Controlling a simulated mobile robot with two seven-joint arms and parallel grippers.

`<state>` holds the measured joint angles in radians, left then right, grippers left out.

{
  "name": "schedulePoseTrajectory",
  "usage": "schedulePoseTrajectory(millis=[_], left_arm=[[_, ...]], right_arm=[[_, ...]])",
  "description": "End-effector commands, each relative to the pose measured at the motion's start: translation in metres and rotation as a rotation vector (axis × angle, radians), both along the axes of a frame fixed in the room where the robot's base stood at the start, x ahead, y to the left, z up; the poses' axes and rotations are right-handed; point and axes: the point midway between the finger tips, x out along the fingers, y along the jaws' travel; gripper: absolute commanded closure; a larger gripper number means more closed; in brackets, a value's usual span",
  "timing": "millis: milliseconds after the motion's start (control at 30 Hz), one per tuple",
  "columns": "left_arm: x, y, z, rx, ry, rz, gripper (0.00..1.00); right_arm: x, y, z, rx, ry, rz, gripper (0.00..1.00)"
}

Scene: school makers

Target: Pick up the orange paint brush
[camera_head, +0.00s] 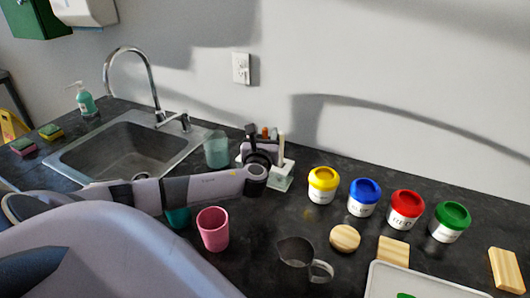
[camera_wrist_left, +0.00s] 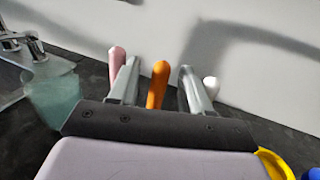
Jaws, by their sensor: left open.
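The orange paint brush (camera_wrist_left: 157,84) stands upright, its handle between the two fingers of my left gripper (camera_wrist_left: 160,88) in the left wrist view. The fingers are open, with a gap visible on each side of the handle. In the head view the orange tip (camera_head: 265,132) shows just above my left gripper (camera_head: 258,142), which hides most of the brush. A pinkish handle (camera_wrist_left: 116,60) stands outside the left finger and a white handle (camera_wrist_left: 210,86) outside the right one. A pale holder (camera_head: 281,179) shows partly behind my gripper. My right gripper is not in view.
A translucent teal cup (camera_head: 216,151) stands left of the holder. A pink cup (camera_head: 213,231) and a metal jug (camera_head: 297,254) stand in front. Yellow (camera_head: 323,186), blue (camera_head: 364,199), red (camera_head: 404,211) and green (camera_head: 449,223) paint jars line the right. The sink (camera_head: 125,150) is left.

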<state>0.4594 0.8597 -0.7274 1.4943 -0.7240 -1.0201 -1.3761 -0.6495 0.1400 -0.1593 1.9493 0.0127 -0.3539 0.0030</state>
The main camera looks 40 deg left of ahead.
Motion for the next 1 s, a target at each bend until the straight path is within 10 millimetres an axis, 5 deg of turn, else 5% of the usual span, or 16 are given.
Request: schedulePoseTrajectory(millis=[200, 533, 567, 700, 1000], left_arm=[[0.018, 0.013, 0.0, 0.0, 0.0, 0.0, 0.52], [0.022, 0.016, 0.0, 0.0, 0.001, -0.001, 0.52], [0.022, 0.016, 0.0, 0.0, 0.001, -0.001, 0.55], [0.022, 0.016, 0.0, 0.0, 0.001, -0.001, 1.0], [0.022, 0.016, 0.0, 0.0, 0.001, 0.0, 1.0]], right_arm=[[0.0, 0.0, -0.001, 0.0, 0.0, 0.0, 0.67], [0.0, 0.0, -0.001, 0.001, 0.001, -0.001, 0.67], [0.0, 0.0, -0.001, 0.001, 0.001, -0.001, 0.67], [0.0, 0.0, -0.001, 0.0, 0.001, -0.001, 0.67], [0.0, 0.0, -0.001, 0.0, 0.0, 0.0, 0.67]])
